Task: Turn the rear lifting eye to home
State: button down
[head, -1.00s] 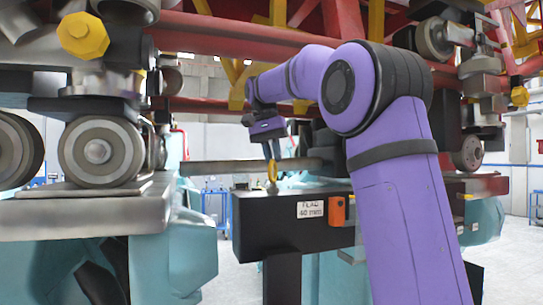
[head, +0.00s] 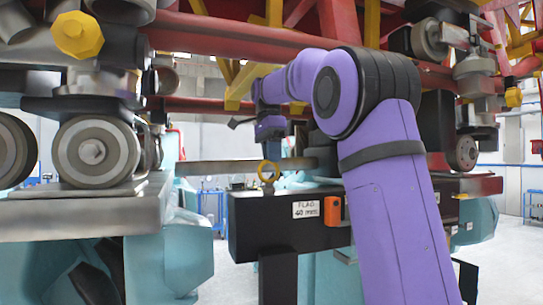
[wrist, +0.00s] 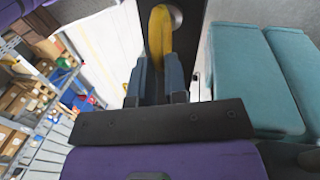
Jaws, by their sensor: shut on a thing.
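In the wrist view the yellow eye (wrist: 160,32) lies just beyond and between the two blue-grey fingers. My gripper (wrist: 158,70) is shut on the eye's near part. In the head view my gripper (head: 271,150) reaches down to the eye from above, and its fingers are small and partly hidden.
A label (head: 306,209) and an orange block (head: 333,210) are on the beam's front. A grey horizontal bar (head: 225,167) runs behind the eye. Wheels (head: 95,151) and red rails (head: 230,42) crowd the left and top. Shelves (wrist: 30,95) show in the wrist view.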

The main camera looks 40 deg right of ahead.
jog(key=shift+m, duration=0.5)
jog(key=c, duration=1.2)
grip_release()
jog(key=shift+o, duration=0.2)
jog(key=shift+r, duration=1.7)
jog(key=s+a, duration=0.2)
jog(key=s, duration=0.5)
jog(key=s+a+r, duration=0.1)
jog(key=s+a, duration=0.1)
jog(key=s, duration=0.6)
jog(key=shift+s+a+r, duration=0.25)
jog(key=shift+a, duration=0.05)
jog(key=s+a+f+n+t, duration=0.2)
jog(key=s+a+f+n, duration=0.1)
jog(key=f+n, duration=0.4)
jog(key=s+a+f+n+t, duration=0.3)
jog(key=f+n, duration=0.4)
jog(key=f, duration=0.3)
jog(key=s+a+f+n+t, duration=0.2)
jog(key=s+f+n, duration=0.3)
jog(key=f, duration=0.4)
jog(key=shift+s+a+f+n, duration=0.2)
jog(key=shift+a+n, duration=0.55)
jog(key=shift+n, duration=0.15)
